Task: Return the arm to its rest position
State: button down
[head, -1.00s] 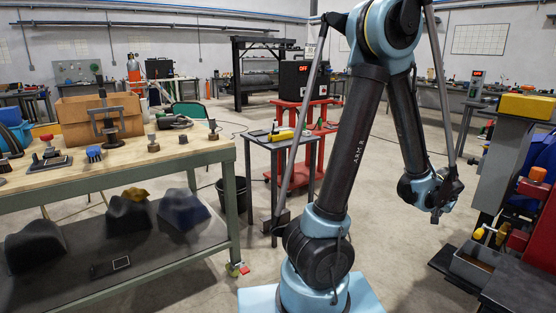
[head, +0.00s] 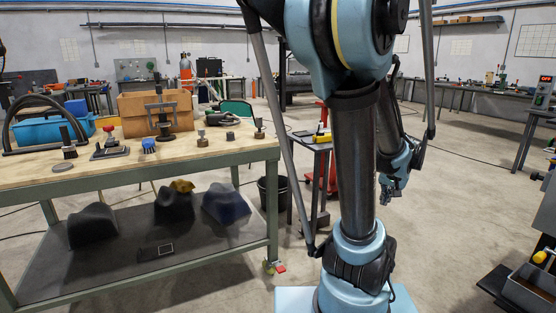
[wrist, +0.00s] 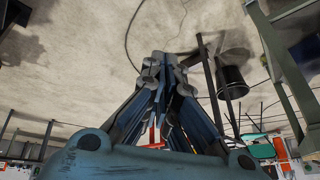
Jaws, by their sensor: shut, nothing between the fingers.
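My arm stands in front of the head view, its dark forearm link upright and its upper joint cut off by the top edge. My gripper (head: 386,198) hangs behind and to the right of that link, partly hidden by it, over open floor. In the wrist view my gripper (wrist: 163,62) shows its fingers drawn together at the tips, with nothing held between them. The wrist picture has the floor at its top and the room at its bottom.
A wooden-topped workbench (head: 70,185) with tools and a cardboard box (head: 155,112) stands at left. A black bucket (head: 272,192) and a small table (head: 311,142) stand behind my arm. Grey bin (head: 530,290) at lower right. Floor (head: 450,210) right of my arm is clear.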

jog(key=s+a+f+n+g, duration=0.1)
jog(key=s+a+n, duration=0.2)
jog(key=s+a, duration=0.4)
jog(key=s+a+f+n+g+y, duration=0.1)
jog(key=s+a+n+g, duration=0.1)
jog(key=s+a, duration=0.5)
jog(key=a, duration=0.5)
jog(key=shift+s+a+f+n, duration=0.15)
jog(key=shift+s+f+n, duration=0.1)
jog(key=shift+f+n, duration=0.15)
